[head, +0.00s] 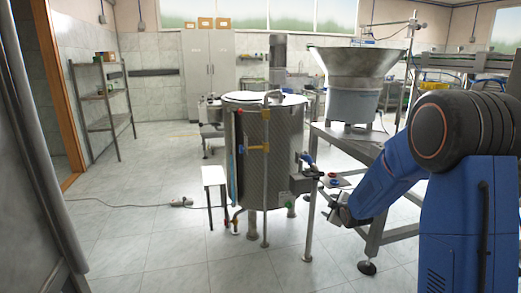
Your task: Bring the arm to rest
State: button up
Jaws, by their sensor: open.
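My blue arm reaches left and down from the right side of the head view. My gripper (334,203) is at its end, small and grey, in front of the metal table's near left corner and right of the steel tank. It is open, and I see nothing held between its fingers. The cap feeder (356,65), a wide grey funnel on a round base, stands on the metal table (345,143) behind my arm. My arm hides part of the table.
A steel tank (265,150) with pipes and valves stands left of my gripper, close to the table. A small white stool (214,175) is beside it. A cable (130,204) lies on the floor. A shelf rack (103,105) stands far left. The tiled floor at front left is clear.

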jog(key=s+r+m+g, duration=0.1)
jog(key=s+r+m, duration=0.1)
jog(key=s+r, duration=0.35)
jog(key=s+r+m+g+h, duration=0.1)
jog(key=s+r+m, duration=0.1)
jog(key=s, duration=0.7)
jog(key=s+r+m+g, duration=0.1)
jog(key=s+r+m, duration=0.1)
jog(key=s+r, duration=0.35)
jog(key=s+f+m+g, duration=0.1)
jog(key=s+m+g, duration=0.3)
jog(key=s, duration=3)
jog(key=m, duration=0.2)
jog(key=shift+a+f+m+g, duration=0.15)
jog(key=shift+a+m+g, duration=0.1)
jog(key=shift+m+g, duration=0.15)
